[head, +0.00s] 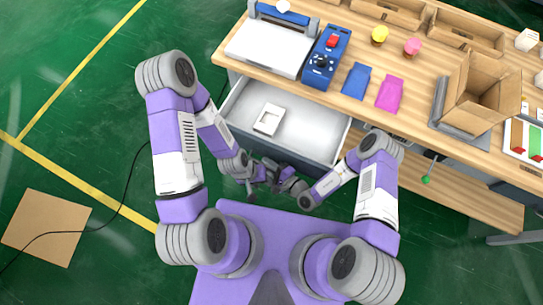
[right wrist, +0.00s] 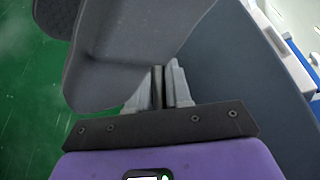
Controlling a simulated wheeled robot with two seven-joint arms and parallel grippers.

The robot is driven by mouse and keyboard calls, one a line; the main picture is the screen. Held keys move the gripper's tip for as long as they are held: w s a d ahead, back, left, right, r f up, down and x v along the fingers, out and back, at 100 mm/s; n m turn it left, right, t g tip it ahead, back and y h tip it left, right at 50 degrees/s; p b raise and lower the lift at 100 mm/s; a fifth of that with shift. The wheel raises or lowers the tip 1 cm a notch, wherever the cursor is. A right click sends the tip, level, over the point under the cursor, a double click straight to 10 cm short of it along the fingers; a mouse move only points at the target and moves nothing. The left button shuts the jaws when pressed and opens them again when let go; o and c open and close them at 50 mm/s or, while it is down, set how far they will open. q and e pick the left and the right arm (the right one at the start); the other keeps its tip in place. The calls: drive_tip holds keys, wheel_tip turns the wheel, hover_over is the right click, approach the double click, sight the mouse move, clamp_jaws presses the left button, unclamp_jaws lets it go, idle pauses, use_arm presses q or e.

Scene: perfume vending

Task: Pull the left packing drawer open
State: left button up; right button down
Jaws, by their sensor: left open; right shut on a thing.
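The left packing drawer (head: 310,125) stands pulled out from under the wooden counter, its white inside open to view. Its dark front panel also shows in the right wrist view (right wrist: 245,75). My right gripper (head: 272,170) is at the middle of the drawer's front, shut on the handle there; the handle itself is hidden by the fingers. The right fingers show close together in the right wrist view (right wrist: 164,88). My left gripper (head: 251,190) is open, just below and left of the right one, near the drawer's front.
A small white tray (head: 268,119) lies in the drawer. On the counter (head: 345,107) are a blue device (head: 325,58), a blue packet (head: 355,81), a pink packet (head: 389,94) and an open cardboard box (head: 480,92). A flat cardboard sheet (head: 45,227) lies on the floor.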

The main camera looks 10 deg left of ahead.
drive_tip(key=shift+s, duration=0.15)
drive_tip(key=c, duration=1.4)
unclamp_jaws()
drive_tip(key=p+v, duration=0.1)
drive_tip(key=v, duration=0.6)
drive_tip(key=shift+d, duration=0.25)
drive_tip(key=shift+s, duration=0.15)
